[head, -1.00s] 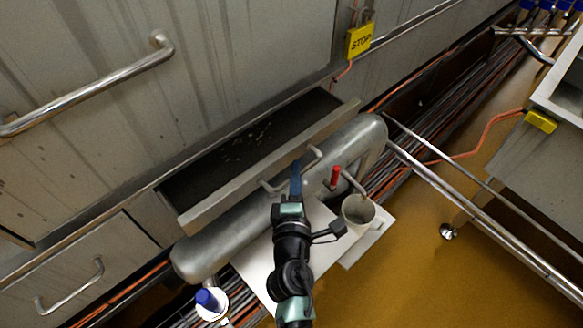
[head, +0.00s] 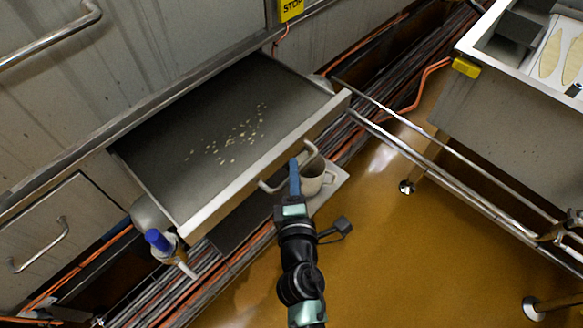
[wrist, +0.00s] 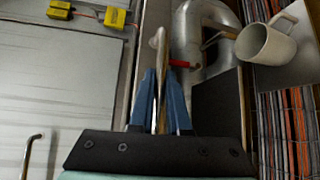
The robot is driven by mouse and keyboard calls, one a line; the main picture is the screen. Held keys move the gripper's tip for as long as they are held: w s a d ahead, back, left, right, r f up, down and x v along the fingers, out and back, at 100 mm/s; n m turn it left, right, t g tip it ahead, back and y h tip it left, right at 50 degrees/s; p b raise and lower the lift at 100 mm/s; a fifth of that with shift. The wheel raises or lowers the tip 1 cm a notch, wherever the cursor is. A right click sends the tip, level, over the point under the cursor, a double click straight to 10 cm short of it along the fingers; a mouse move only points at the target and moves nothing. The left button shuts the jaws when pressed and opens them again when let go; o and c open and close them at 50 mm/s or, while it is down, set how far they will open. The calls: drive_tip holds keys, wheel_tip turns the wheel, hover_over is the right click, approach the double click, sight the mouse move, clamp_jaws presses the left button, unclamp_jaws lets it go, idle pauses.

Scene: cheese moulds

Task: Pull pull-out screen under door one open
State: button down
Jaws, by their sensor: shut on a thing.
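The pull-out screen (head: 185,125) is a dark flat drawer with a pale metal front, standing well out of the cabinet in the head view. Pale crumbs lie on its dark surface. Its bar handle (head: 268,187) is on the front face and also shows in the wrist view (wrist: 159,45). My gripper (head: 294,170) has its blue fingers closed around the handle. In the wrist view my gripper (wrist: 160,95) has one finger on each side of the bar. The fingers hide part of the handle.
A white mug (head: 318,178) stands on a pale plate just beyond the handle; it shows in the wrist view (wrist: 265,42). Cables and pipes run below. A table (head: 500,110) is at right. Brown floor is free.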

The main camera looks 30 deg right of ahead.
drive_tip(key=c, duration=1.2)
unclamp_jaws()
drive_tip(key=shift+o, duration=0.2)
drive_tip(key=b+v, duration=0.2)
drive_tip(key=v, duration=1.1)
drive_tip(key=shift+b, duration=0.35)
